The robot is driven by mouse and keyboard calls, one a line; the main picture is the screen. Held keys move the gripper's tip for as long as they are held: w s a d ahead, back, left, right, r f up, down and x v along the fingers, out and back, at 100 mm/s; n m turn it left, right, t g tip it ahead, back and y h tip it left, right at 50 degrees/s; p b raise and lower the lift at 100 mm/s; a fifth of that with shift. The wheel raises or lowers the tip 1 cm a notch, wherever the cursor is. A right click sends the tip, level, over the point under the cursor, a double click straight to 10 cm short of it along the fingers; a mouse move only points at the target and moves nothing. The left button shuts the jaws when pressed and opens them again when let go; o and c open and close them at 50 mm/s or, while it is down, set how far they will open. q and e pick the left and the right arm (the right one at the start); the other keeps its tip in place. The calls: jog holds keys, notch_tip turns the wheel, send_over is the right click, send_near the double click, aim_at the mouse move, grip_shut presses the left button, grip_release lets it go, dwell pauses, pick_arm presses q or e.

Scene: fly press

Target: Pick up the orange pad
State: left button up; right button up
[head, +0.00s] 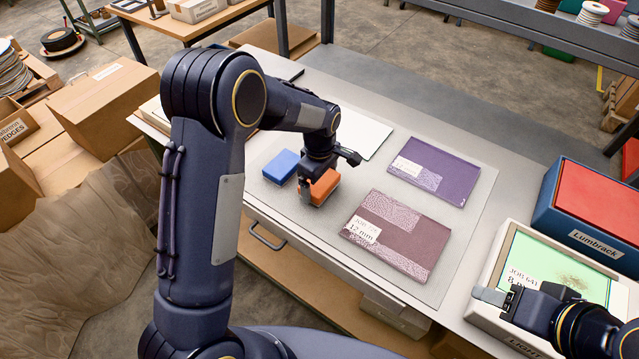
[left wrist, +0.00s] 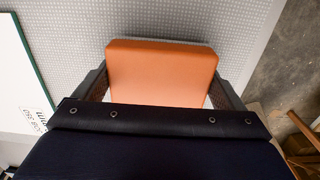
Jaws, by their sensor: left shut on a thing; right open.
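The orange pad (head: 325,185) is a small block near the middle of the grey mat in the head view. My left gripper (head: 314,190) is shut on it from above. In the left wrist view the orange pad (left wrist: 160,72) sits between the two fingers, one at each side. Whether the pad touches the mat or is slightly raised, I cannot tell. A blue pad (head: 281,166) lies just left of it on the mat. My right gripper (head: 497,297) is open and empty at the lower right, over the edge of the light box.
A purple board (head: 446,170) and a maroon board (head: 405,237) lie on the mat (head: 330,228) to the right. A white board (head: 362,131) lies behind the pads. The light box (head: 545,262) and a blue Lumbrack box (head: 571,222) stand at the right.

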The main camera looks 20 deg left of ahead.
pick_arm(q)
jog(key=s+d+r+b, duration=0.2)
jog(key=s+d+r, duration=0.5)
jog(key=s+r, duration=0.4)
jog(key=shift+s+d+r+b, duration=0.3)
jog(key=shift+s+d+b, duration=0.05)
jog(key=shift+d, duration=0.05)
jog(key=o, duration=0.4)
jog(key=shift+c, duration=1.3)
